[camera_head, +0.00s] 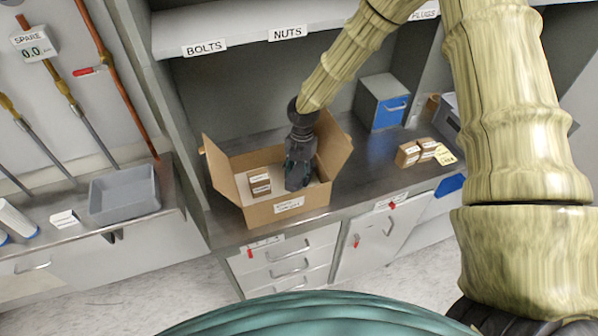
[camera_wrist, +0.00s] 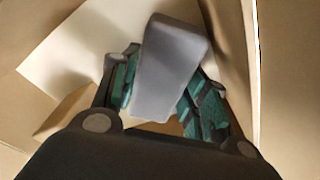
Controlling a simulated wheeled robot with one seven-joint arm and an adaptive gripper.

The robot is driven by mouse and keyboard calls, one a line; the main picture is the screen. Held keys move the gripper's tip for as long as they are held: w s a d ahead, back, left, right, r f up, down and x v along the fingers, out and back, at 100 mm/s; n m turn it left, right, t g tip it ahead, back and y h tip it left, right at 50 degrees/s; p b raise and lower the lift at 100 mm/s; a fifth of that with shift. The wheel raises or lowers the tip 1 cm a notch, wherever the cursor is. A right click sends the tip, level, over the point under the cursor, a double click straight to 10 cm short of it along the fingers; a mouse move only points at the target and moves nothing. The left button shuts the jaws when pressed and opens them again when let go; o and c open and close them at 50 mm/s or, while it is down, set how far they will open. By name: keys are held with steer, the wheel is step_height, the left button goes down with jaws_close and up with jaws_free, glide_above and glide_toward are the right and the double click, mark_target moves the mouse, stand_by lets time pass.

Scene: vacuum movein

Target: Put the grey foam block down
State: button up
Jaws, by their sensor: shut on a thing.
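The grey foam block (camera_wrist: 172,70) is between the two teal-padded fingers of my gripper (camera_wrist: 160,90) in the wrist view. The fingers press on its sides, and it sits tilted in the picture. In the head view my gripper (camera_head: 298,175) reaches down inside an open cardboard box (camera_head: 290,210) on the counter. The block is hardly to be made out there, behind the fingers. A pale sheet or panel (camera_wrist: 70,60) lies below the block in the wrist view. I cannot tell whether the block touches the box floor.
The box flaps (camera_head: 334,145) stand up around my wrist. A blue-fronted grey bin (camera_head: 382,102) and more small cartons (camera_head: 415,152) are on the counter to the right. A shelf (camera_head: 250,27) overhangs behind.

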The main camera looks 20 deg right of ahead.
mark_target(301, 168)
steer(key=o, duration=0.8)
steer(key=shift+c, duration=0.2)
steer(key=shift+r, duration=0.15)
step_height(301, 168, up, 12)
steer(key=w+d+b, duration=0.1)
steer(key=b, duration=0.2)
steer(key=shift+b, duration=0.3)
